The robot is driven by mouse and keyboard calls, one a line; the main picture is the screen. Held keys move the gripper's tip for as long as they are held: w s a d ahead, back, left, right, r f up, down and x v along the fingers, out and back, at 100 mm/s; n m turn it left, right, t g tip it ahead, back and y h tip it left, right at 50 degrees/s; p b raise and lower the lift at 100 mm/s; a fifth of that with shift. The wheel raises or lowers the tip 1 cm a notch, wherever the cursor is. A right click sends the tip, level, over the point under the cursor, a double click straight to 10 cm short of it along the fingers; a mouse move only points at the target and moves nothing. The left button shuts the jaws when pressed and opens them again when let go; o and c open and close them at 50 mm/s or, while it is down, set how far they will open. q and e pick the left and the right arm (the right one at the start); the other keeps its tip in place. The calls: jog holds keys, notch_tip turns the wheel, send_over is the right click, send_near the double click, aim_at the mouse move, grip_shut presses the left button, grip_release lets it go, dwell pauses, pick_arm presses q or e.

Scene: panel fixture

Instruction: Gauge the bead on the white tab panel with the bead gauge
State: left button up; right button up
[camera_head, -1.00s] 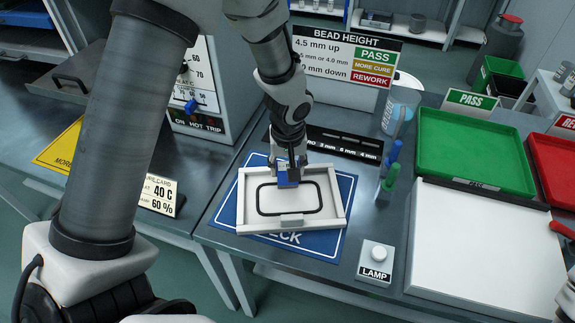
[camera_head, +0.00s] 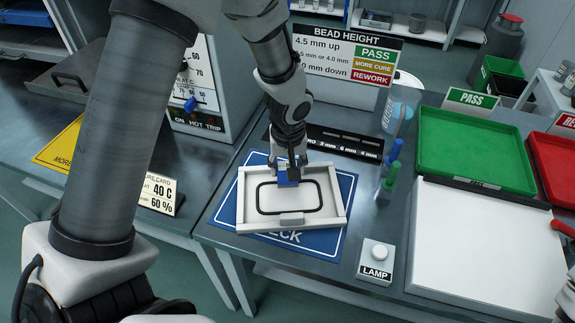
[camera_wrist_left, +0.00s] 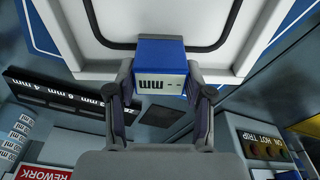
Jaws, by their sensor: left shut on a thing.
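The white tab panel (camera_head: 247,203) lies on the blue check mat (camera_head: 345,190). It has a raised frame, a black bead (camera_head: 290,214) in a rounded rectangle, and a tab at its front edge. My left gripper (camera_head: 288,168) is above the panel's far edge, shut on the blue bead gauge (camera_head: 288,180). In the left wrist view the gauge (camera_wrist_left: 160,52) sits between the fingers of the gripper (camera_wrist_left: 160,95), at the bead's far side. My right gripper is not in view.
A bead height sign (camera_head: 348,55) stands at the back. A green PASS tray (camera_head: 475,150) and a red tray (camera_head: 555,165) are at the right. A hot trip cabinet (camera_head: 205,85) is at the left.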

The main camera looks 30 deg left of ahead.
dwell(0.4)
pick_arm(q)
notch_tip(320, 180, up, 8)
jog(key=p, duration=0.6)
jog(key=shift+p, duration=0.4)
